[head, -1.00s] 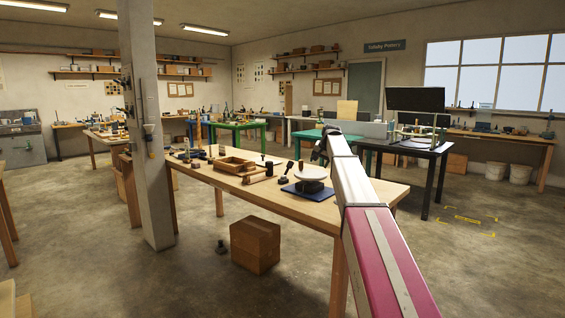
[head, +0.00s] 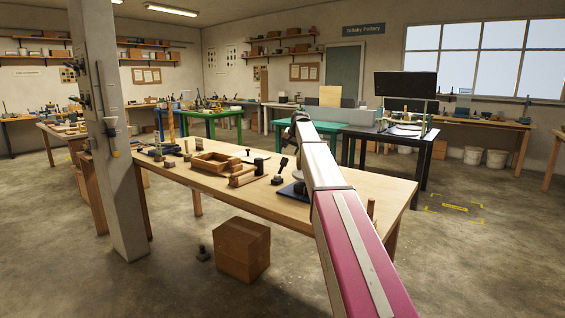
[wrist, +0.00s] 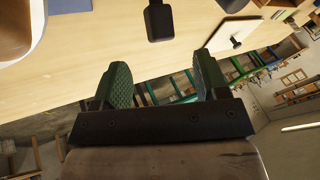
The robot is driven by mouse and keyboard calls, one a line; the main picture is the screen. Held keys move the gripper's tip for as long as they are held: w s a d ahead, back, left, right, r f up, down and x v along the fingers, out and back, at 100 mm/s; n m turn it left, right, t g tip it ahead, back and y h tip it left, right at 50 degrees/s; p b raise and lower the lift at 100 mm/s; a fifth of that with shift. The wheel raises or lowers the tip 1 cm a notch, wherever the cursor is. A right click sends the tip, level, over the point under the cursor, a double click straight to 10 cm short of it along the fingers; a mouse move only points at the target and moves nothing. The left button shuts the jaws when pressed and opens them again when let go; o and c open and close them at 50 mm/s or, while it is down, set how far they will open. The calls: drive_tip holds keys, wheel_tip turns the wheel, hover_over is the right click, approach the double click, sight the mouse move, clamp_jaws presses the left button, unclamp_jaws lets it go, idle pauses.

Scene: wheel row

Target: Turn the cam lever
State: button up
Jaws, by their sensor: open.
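A black upright lever with a block-shaped head (head: 282,163) stands on the wooden table; I cannot tell for sure that it is the cam lever. A black block-ended piece (wrist: 159,22), likely the same lever, shows at the top of the wrist view, ahead of my fingers and apart from them. A pale plate with a dark bar (wrist: 235,33) lies right of it. My gripper (wrist: 163,78) is open, with two green ribbed fingers and nothing between them. In the head view my arm reaches over the table, its end (head: 297,124) small and dark.
The wooden table (head: 330,198) carries a wooden tray (head: 215,160), small blocks, and a blue mat (head: 290,190) partly hidden by my arm. A cardboard box (head: 243,250) stands on the floor in front. A pillar (head: 115,150) is at the left. Open floor lies at the right.

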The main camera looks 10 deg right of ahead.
sight(282, 161)
drive_tip(key=x, duration=0.9)
drive_tip(key=shift+w+f, duration=0.1)
drive_tip(key=shift+f, duration=0.15)
clamp_jaws()
drive_tip(key=shift+s+a+r+n+t+h, duration=0.4)
drive_tip(key=shift+s+a+r+t+h, duration=0.25)
drive_tip(key=shift+s+a+t+h, duration=0.3)
drive_tip(key=s+a+t+h, duration=0.1)
drive_tip(key=s+n+t+h, duration=0.1)
drive_tip(key=shift+a+r+t, duration=0.35)
drive_tip(key=shift+a+r, duration=0.05)
drive_tip(key=shift+s+a+n+t+h, duration=0.5)
drive_tip(key=shift+s+a+t+h, duration=0.4)
drive_tip(key=shift+t, duration=0.3)
drive_tip(key=shift+s+a+f+n+t+h, duration=0.2)
drive_tip(key=shift+s+a+n+t+h, duration=0.1)
drive_tip(key=shift+s+a+t, duration=0.25)
drive_tip(key=shift+s+a+f+n+t+h, duration=0.25)
drive_tip(key=shift+a+t, duration=0.15)
drive_tip(key=shift+t, duration=0.35)
